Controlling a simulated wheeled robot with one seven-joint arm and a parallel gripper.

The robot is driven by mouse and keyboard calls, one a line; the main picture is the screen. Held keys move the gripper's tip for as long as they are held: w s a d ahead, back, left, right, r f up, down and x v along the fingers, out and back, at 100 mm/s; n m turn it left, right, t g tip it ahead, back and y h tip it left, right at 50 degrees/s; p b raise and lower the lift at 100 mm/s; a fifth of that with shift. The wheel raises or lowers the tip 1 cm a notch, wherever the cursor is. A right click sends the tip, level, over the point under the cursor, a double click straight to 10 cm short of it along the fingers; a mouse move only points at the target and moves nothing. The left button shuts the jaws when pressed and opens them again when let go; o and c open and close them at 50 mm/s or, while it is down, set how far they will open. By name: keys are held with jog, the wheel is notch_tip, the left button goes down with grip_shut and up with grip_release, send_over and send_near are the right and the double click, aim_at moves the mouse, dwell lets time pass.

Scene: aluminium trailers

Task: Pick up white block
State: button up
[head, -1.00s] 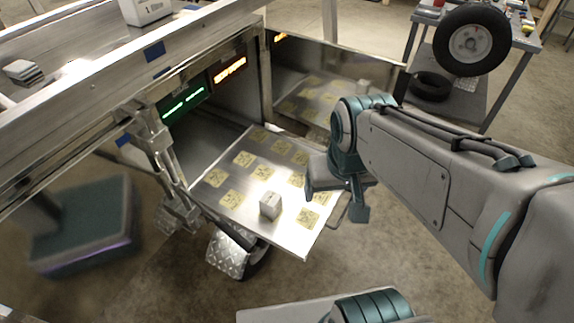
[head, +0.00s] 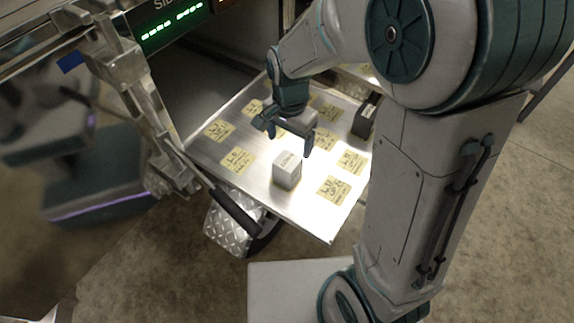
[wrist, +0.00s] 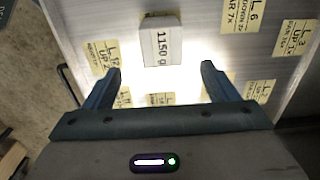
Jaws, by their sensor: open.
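The white block (head: 287,170) stands on a metal tray (head: 308,215) marked with yellow labels. In the wrist view the block (wrist: 161,46) shows the print "1150 g" and lies beyond the fingertips, between their lines. My gripper (head: 283,137) is open and empty, above the tray and just behind the block in the head view. In the wrist view its two fingers (wrist: 161,72) are spread apart, and neither touches the block.
A dark block (head: 365,118) stands at the tray's right side. A green lit display (head: 171,27) is on the trailer wall at the upper left. Metal trailer framework (head: 125,75) rises left of the tray. Concrete floor lies in front.

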aim_at(289, 160)
notch_tip(289, 160, down, 8)
jog(key=shift+f+b, duration=0.2)
jog(key=shift+b, duration=0.9)
jog(key=f+b, duration=0.2)
jog(key=f, duration=0.3)
jog(key=shift+a, duration=0.2)
jog(key=c, duration=1.6)
grip_shut()
jog(key=shift+r, duration=0.1)
jog(key=shift+r+p, duration=0.4)
jog(key=shift+r, duration=0.35)
notch_tip(289, 160, up, 3)
jog(key=shift+f+p, duration=0.15)
jog(key=shift+p, duration=0.35)
jog(key=w+d+r+p, duration=0.2)
jog(key=w+d+r, duration=0.3)
jog(key=d, duration=0.5)
jog(key=shift+w+d+r+p, duration=0.2)
jog(key=shift+r+p, duration=0.15)
jog(key=shift+r, duration=0.5)
